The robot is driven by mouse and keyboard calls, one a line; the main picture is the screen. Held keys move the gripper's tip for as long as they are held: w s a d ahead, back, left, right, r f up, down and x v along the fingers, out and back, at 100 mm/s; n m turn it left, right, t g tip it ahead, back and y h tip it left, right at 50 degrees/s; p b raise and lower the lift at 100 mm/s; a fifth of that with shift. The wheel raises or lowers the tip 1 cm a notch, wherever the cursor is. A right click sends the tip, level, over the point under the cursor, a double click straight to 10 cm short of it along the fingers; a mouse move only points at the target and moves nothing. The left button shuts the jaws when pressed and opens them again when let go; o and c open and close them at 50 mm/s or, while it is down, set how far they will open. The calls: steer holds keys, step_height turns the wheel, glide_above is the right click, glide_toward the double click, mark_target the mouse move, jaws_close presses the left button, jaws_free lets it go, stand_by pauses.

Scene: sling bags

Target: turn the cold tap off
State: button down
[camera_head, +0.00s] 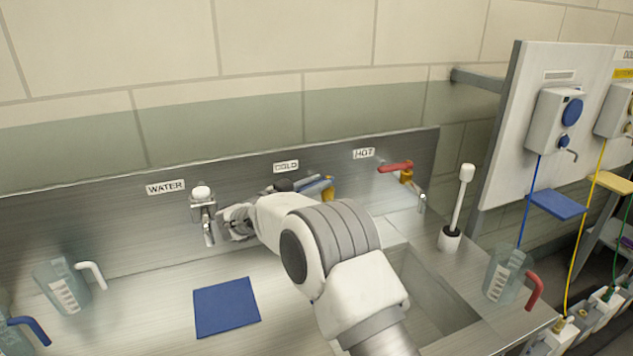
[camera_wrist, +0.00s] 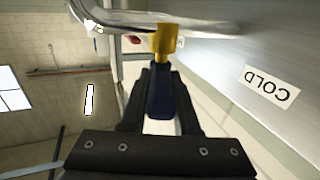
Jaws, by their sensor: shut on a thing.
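The cold tap's blue lever (camera_head: 318,184) and brass body (camera_head: 328,188) show under the COLD label (camera_head: 286,166) in the head view. The lever points left from the body, roughly along the back panel. In the wrist view the blue lever (camera_wrist: 159,95) lies between the two dark fingers of my gripper (camera_wrist: 161,75), with the brass body (camera_wrist: 165,40) just beyond the tips. My gripper is shut on the lever. In the head view my arm hides most of the gripper and the spout below the cold tap.
The hot tap's red lever (camera_head: 395,167) is to the right and the WATER tap (camera_head: 203,205) to the left. A white brush (camera_head: 457,200) stands in its holder beside the basin (camera_head: 435,290). A blue mat (camera_head: 226,307) and jugs (camera_head: 65,285) are on the counter.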

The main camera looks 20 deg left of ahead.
steer(key=shift+r, duration=0.1)
stand_by(0.3)
steer(key=c, duration=0.6)
jaws_free()
steer(key=shift+c, duration=0.2)
steer(key=shift+a, duration=0.1)
steer(key=v, duration=1.2)
steer(key=shift+b, duration=0.35)
